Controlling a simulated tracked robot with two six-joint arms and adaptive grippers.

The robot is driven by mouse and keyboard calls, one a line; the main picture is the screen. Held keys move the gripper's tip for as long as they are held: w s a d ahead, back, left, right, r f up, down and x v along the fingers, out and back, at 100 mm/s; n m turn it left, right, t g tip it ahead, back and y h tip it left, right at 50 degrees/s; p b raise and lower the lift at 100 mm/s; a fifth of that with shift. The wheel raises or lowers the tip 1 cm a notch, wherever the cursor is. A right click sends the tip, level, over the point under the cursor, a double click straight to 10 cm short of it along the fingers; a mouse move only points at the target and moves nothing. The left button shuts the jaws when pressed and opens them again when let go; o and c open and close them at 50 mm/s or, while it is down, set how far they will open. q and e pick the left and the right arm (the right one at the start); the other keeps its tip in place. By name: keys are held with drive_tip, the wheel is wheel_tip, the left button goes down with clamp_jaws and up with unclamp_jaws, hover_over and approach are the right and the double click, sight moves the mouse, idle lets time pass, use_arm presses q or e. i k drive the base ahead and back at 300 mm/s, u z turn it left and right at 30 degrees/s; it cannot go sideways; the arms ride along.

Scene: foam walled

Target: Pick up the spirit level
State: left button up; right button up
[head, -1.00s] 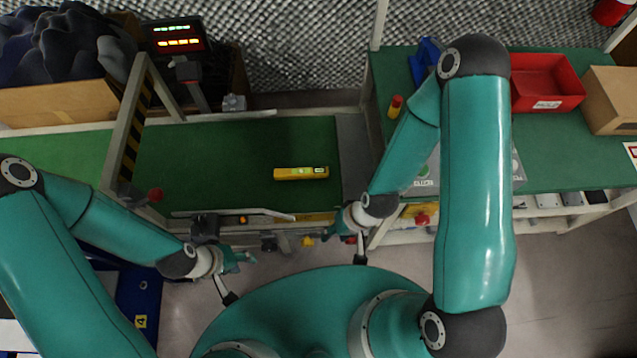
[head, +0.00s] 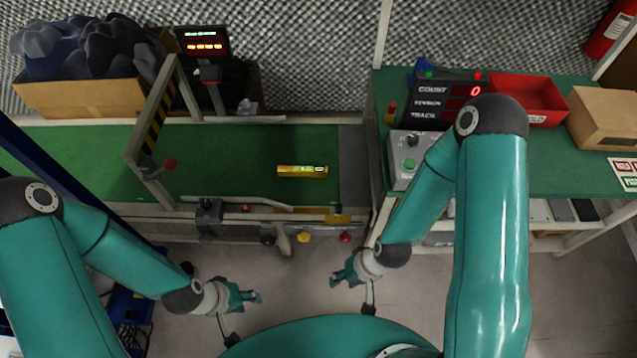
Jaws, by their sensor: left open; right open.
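The spirit level (head: 302,171) is a short yellow bar with a pale vial window near its right end. It lies flat on the green conveyor belt (head: 240,180), close to the belt's right end. My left gripper (head: 258,297) is open and empty, in front of the conveyor and apart from the level. My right gripper (head: 335,281) is open and empty, also in front of the conveyor and apart from the level. Nothing hides the level.
A rail runs along the belt's near edge, with a striped frame (head: 152,130) at left. A cardboard box (head: 90,97) stands behind. The right bench holds a control box (head: 408,150), count display (head: 440,92), red bin (head: 545,110) and carton (head: 600,118). The belt around the level is clear.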

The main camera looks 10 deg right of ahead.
sight(300, 171)
drive_tip(key=u, duration=0.2)
drive_tip(key=i, duration=0.85)
drive_tip(key=z, duration=0.1)
